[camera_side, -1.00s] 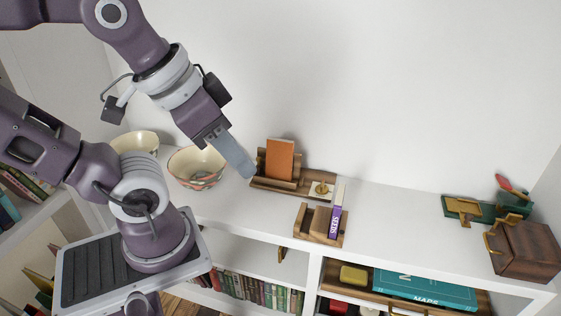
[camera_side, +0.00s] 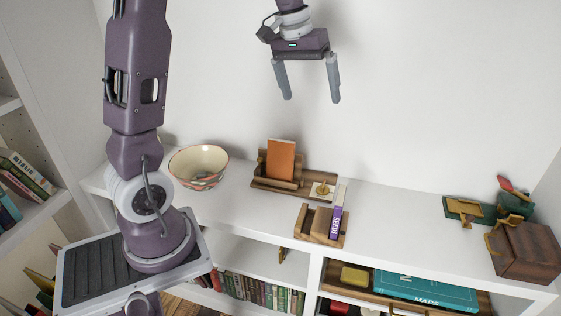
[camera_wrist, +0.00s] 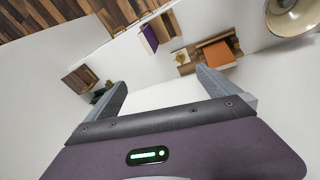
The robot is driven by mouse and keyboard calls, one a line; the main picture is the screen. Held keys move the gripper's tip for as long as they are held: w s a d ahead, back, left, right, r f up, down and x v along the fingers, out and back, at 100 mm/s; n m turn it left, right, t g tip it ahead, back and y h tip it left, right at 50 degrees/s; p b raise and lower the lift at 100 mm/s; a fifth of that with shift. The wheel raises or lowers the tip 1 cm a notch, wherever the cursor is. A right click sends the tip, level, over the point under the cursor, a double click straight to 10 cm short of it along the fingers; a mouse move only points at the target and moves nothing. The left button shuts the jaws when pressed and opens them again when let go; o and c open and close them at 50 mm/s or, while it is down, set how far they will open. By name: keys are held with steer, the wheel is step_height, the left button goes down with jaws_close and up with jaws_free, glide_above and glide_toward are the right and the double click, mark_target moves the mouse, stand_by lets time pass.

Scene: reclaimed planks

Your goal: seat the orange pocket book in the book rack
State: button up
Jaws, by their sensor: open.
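The orange pocket book (camera_side: 281,160) stands upright in a wooden desk organizer (camera_side: 262,185) toward the back of the white shelf top. It also shows in the wrist view (camera_wrist: 219,54). A smaller wooden rack (camera_side: 303,220), which looks like the book rack, stands in front of it near the shelf's front edge. A purple book (camera_side: 336,222) stands upright at that rack's right side; it also shows in the wrist view (camera_wrist: 149,38). My gripper (camera_side: 312,99) is open and empty, high above the organizer and apart from everything. Its two fingers (camera_wrist: 160,87) show spread in the wrist view.
A cream bowl (camera_side: 198,166) stands left of the organizer. A small card with a brass piece (camera_side: 321,190) lies at the organizer's right end. A dark wooden box (camera_side: 525,250) and green items (camera_side: 470,210) stand at far right. The shelf top between is clear.

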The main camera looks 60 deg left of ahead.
steer(key=w+a+f+n+g, duration=0.1)
steer(key=w+a+f, duration=0.3)
steer(key=a+f, duration=0.3)
steer(key=n+g, duration=0.2)
glide_above(280, 145)
steer(key=shift+y, duration=0.3)
steer(key=f, duration=1)
steer(key=w+f, duration=0.1)
steer(key=f, duration=0.4)
steer(key=shift+a+f, duration=0.2)
steer(key=shift+a, duration=0.05)
steer(key=f, duration=0.4)
steer(key=s+f, duration=0.1)
steer(key=f, duration=0.1)
steer(key=shift+d+f, duration=0.25)
steer(key=shift+d, duration=0.05)
steer(key=shift+c, duration=0.4)
steer(key=c, duration=1.9)
